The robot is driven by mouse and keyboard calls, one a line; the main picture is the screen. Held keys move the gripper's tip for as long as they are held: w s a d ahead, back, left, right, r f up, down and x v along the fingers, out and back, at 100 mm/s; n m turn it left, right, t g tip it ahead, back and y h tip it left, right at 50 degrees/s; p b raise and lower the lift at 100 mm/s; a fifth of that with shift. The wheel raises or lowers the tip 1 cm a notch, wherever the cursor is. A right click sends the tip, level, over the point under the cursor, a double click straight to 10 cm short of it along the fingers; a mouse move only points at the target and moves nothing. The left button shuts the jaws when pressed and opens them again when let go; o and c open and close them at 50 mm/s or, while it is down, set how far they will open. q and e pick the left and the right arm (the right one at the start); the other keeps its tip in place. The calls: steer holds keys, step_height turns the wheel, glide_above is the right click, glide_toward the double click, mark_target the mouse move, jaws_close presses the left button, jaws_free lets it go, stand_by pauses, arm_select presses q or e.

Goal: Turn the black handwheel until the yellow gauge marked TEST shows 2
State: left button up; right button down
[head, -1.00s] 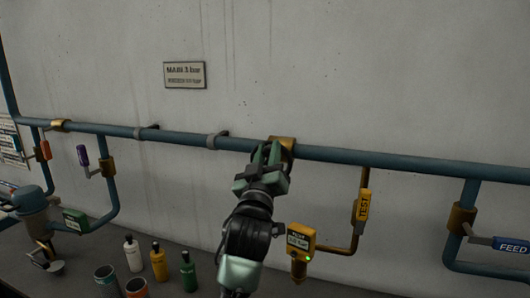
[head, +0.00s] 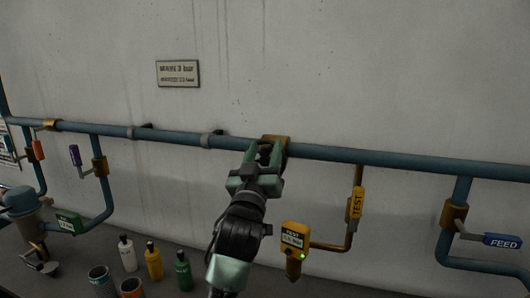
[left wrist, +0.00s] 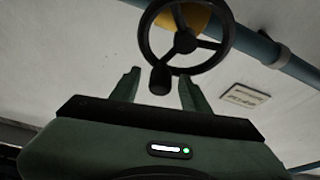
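The black handwheel (left wrist: 184,42) shows in the left wrist view, with a rim, spokes and a dark knob (left wrist: 160,80) at its lower edge. In the head view my gripper hides most of it, in front of a brass valve body (head: 277,141) on the pipe. My left gripper (head: 263,155) is open; in the left wrist view its fingers (left wrist: 158,88) stand on either side of the knob with gaps showing. The yellow gauge (head: 294,237) is below and right of the gripper, with a lit green lamp. Its number is too small to read. My right gripper is out of view.
A blue pipe (head: 400,162) runs along the wall. A yellow TEST lever (head: 356,203) hangs right of the gauge, a blue FEED lever (head: 500,241) farther right.

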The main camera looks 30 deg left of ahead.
arm_select(q)
steer(key=shift+s+d+f, duration=0.1)
steer(key=shift+s+f, duration=0.05)
steer(key=shift+f, duration=0.05)
steer(key=b+v, duration=0.3)
steer(key=v, duration=0.3)
steer(key=shift+s+d, duration=0.1)
steer(key=shift+s, duration=0.1)
steer(key=shift+s+d+f, duration=0.1)
steer(key=shift+s+f, duration=0.05)
steer(key=shift+s, duration=0.25)
